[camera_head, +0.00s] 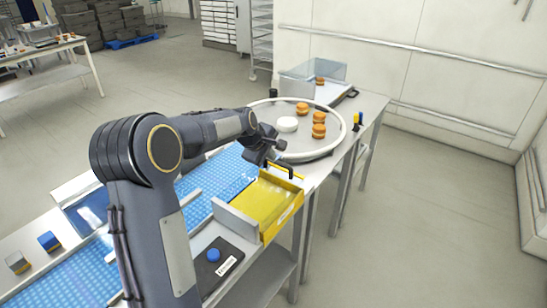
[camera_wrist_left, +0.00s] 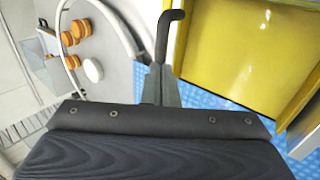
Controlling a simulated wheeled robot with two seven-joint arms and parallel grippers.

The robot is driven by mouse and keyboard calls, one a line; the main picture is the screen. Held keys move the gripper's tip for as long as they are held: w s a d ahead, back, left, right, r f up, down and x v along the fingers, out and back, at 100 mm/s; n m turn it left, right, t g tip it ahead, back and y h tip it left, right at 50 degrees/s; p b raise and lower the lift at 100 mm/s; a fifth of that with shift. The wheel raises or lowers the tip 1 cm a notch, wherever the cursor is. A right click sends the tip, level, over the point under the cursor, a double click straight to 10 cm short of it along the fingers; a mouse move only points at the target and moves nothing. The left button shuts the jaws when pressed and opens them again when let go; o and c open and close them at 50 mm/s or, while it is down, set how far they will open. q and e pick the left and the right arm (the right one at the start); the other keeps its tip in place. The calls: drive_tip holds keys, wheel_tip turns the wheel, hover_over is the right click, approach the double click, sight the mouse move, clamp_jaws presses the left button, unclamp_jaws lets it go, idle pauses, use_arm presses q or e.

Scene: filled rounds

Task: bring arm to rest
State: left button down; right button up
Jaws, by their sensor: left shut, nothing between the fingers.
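My left arm comes in from the left in the head view and reaches over the blue conveyor belt (camera_head: 222,176). My left gripper (camera_head: 284,160) is shut and empty, just above the far end of the yellow tray (camera_head: 267,203). In the left wrist view the shut fingers (camera_wrist_left: 168,30) show beside the yellow tray (camera_wrist_left: 240,50), and I cannot tell if they touch it. My right gripper is in neither view.
A round turntable (camera_head: 335,138) at the far end holds several orange-brown rounds (camera_head: 319,131) and a white disc (camera_head: 287,124). A clear bin (camera_head: 324,69) stands behind it. A dark pad with a blue piece (camera_head: 213,255) lies nearer. The floor at right is clear.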

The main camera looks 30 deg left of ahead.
use_arm(q)
drive_tip(key=b+v, duration=0.2)
drive_tip(key=v, duration=0.8)
drive_tip(key=shift+r, duration=0.5)
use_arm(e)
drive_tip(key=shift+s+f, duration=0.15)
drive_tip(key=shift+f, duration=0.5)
